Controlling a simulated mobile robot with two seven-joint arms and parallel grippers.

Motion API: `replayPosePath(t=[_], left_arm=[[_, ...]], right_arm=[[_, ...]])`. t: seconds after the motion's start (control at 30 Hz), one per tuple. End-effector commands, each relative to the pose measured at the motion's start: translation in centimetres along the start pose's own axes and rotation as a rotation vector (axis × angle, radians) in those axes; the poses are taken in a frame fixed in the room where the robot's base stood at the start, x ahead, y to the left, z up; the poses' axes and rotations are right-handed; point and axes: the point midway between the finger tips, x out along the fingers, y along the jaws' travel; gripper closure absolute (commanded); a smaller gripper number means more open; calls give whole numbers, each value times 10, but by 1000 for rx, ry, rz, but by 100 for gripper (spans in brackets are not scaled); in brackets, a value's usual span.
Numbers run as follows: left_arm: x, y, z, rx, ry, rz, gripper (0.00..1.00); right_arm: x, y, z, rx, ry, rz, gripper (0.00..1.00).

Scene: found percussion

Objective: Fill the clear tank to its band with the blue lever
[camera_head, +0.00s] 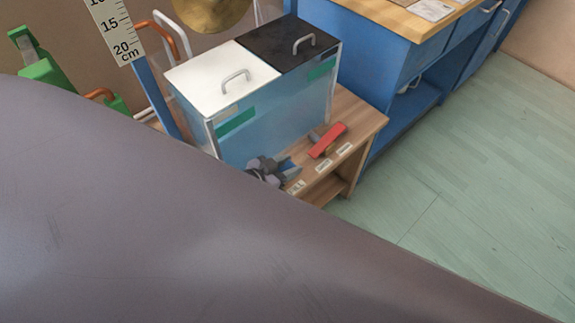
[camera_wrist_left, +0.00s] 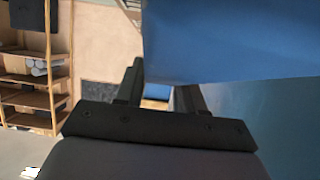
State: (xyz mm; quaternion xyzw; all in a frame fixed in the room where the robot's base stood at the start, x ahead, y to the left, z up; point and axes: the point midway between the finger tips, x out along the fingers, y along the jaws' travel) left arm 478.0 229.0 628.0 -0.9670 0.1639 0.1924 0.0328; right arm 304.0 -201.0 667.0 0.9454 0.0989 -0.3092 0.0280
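The clear tank (camera_head: 262,140) stands on the wooden bench and has a bluish look. A green band (camera_head: 236,122) marks its front left and another green band (camera_head: 322,69) its right part. I cannot make out the water level. My left gripper (camera_head: 272,168) is low in front of the tank, by a blue piece (camera_head: 287,166) that looks like the blue lever. In the left wrist view my fingers stand apart with a gap between them. A broad blue surface (camera_wrist_left: 230,40) fills the upper right there, hiding part of one finger; contact is unclear. My right gripper is out of view.
A red lever (camera_head: 328,140) lies to the right on the bench (camera_head: 365,118), near small labels (camera_head: 322,166). A white lid (camera_head: 215,80) and a black lid (camera_head: 290,45) with handles cover the tank. A blue cabinet (camera_head: 375,60) stands behind; floor at right is clear.

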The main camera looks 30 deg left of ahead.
Motion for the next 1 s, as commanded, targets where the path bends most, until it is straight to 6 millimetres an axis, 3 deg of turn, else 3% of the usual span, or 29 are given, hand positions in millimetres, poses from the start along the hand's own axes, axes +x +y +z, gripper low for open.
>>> replayPosePath(t=[0.03,0.07,0.47,0.8,1.0], left_arm=[[0,0,0,0,0,0,86],[0,0,0,0,0,0,92],[1,1,-3,-4,-67,0,92],[9,1,5,-3,-300,0,92],[14,0,14,-2,-440,0,92]], right_arm=[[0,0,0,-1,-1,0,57],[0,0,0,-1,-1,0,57],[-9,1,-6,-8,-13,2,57],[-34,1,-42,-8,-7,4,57],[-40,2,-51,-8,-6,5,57]])
